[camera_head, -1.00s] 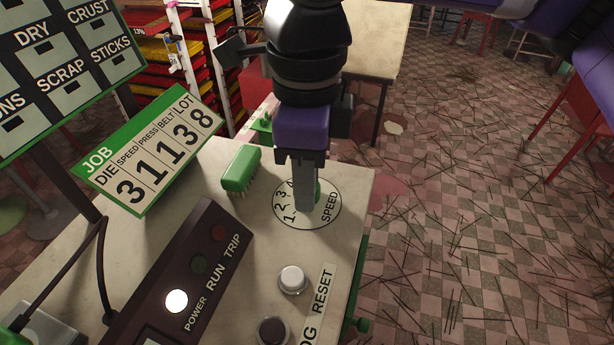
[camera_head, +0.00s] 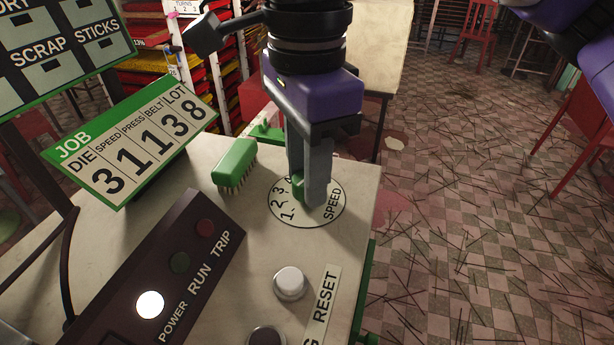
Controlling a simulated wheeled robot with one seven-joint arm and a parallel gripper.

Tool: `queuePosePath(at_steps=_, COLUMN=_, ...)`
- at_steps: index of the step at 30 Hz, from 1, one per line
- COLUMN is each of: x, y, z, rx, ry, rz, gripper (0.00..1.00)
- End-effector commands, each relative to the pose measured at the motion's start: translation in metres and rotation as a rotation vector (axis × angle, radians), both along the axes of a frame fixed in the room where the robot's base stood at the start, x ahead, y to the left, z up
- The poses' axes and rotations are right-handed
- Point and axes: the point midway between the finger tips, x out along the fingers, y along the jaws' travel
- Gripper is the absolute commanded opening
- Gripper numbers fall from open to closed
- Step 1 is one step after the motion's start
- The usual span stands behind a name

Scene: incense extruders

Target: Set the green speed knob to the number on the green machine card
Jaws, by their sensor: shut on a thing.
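The green speed knob (camera_head: 297,190) sits on a round white dial (camera_head: 335,212) marked SPEED on the machine top. The numbers 1, 2 and 3 show at the dial's left; a further number is partly covered. My gripper (camera_head: 311,192) points down and is shut on the knob, with a finger on each side. The fingers hide most of the knob, so I cannot tell which number it points at. The green-edged JOB card (camera_head: 135,145) stands at the left. It reads DIE 3, SPEED 1, PRESS 1, BELT 3, LOT 8.
A green brush (camera_head: 235,162) lies just left of the dial. A white button (camera_head: 290,282) and the RESET label (camera_head: 325,300) are in front. A dark panel (camera_head: 160,275) with a lit POWER lamp is at the lower left. Sticks litter the floor at right.

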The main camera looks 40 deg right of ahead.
Motion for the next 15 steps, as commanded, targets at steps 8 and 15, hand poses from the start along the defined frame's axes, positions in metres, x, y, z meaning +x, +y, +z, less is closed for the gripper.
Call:
queuePosePath(at_steps=8, x=0.0002, y=-0.0001, z=0.0005, rx=0.0, ry=0.0, rz=0.048, gripper=0.0)
queuePosePath(at_steps=15, x=0.0002, y=-0.0001, z=0.0008, rx=0.0, ry=-0.001, rz=0.051, gripper=0.0)
